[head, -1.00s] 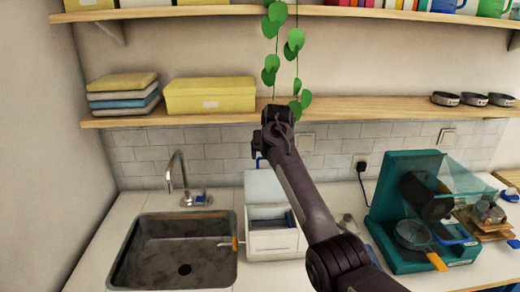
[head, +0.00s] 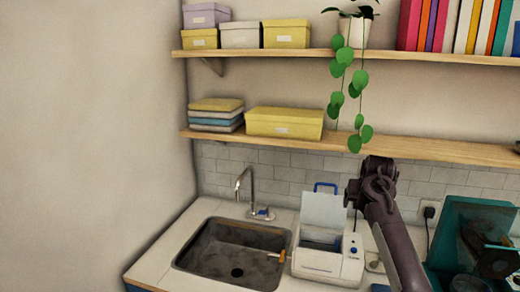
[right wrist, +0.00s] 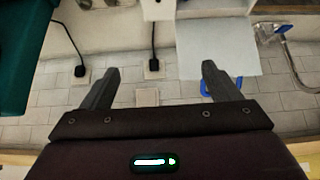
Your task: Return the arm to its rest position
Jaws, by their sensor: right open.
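My right arm (head: 392,225) rises from the lower right in the head view, its dark upper end in front of the tiled wall and to the right of the white box with a raised lid (head: 325,262). The gripper fingers cannot be made out there. In the right wrist view my right gripper (right wrist: 158,78) has its two dark fingers wide apart with nothing between them. Tiles, sockets and the raised white lid (right wrist: 218,57) show beyond the fingers. My left gripper is in neither view.
A sink (head: 215,243) with a tap (head: 243,190) lies left of the white box. A teal machine (head: 450,235) is at the right, partly behind my arm. A wooden shelf (head: 440,150) runs above, with a trailing plant (head: 355,90) hanging in front.

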